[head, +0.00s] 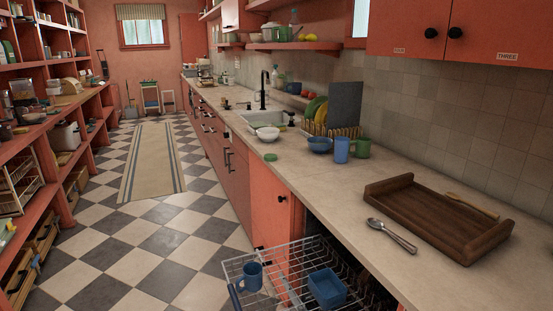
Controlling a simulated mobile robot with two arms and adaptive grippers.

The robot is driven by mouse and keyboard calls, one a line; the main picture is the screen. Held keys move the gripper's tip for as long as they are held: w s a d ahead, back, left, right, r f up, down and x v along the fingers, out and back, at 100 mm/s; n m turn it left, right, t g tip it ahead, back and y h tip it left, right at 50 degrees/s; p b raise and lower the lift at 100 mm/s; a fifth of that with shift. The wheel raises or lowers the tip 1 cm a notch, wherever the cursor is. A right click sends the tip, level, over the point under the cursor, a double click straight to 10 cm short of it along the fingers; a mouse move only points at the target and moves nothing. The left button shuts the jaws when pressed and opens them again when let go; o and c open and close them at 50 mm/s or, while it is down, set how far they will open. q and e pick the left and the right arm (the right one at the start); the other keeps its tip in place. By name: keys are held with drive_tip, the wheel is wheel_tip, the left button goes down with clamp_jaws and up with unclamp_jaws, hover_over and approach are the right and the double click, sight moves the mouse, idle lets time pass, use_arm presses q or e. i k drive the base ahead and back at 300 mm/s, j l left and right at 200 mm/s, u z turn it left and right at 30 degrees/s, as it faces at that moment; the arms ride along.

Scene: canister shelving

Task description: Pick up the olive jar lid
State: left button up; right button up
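A small, round, flat green object that looks like the olive jar lid (270,157) lies on the long countertop (330,185), close to its front edge. It is in front of a white bowl (267,133) and left of a blue bowl (320,144). It is small in the head view, and nothing covers it. Neither of my grippers shows in this view, so their position and state are hidden.
A pulled-out dish rack (285,275) holds a blue mug (250,276) and a blue square dish (327,288).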

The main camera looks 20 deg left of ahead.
sight(268, 157)
drive_tip(key=u, duration=1.35)
drive_tip(key=j+u, duration=0.65)
drive_tip(key=i+j+u, duration=0.15)
drive_tip(key=j+u, duration=0.2)
drive_tip(key=j, duration=0.15)
drive_tip(key=i+j, duration=0.3)
drive_tip(key=i, duration=0.2)
drive_tip(key=i+j+z, duration=0.15)
drive_tip(key=i+j, duration=0.2)
drive_tip(key=i, duration=0.15)
drive_tip(key=i+z, duration=0.2)
drive_tip(key=i, duration=0.45)
drive_tip(key=i+z, duration=0.2)
drive_tip(key=i, duration=0.45)
drive_tip(key=i+j+z, duration=0.2)
drive_tip(key=i, duration=0.4)
drive_tip(key=i+l+z, duration=0.1)
drive_tip(key=i+z, duration=0.35)
drive_tip(key=i+j+z, duration=0.1)
drive_tip(key=i+z, duration=0.35)
drive_tip(key=i, duration=0.2)
drive_tip(key=i+j+z, duration=0.3)
drive_tip(key=i+z, duration=0.15)
drive_tip(key=i, duration=0.1)
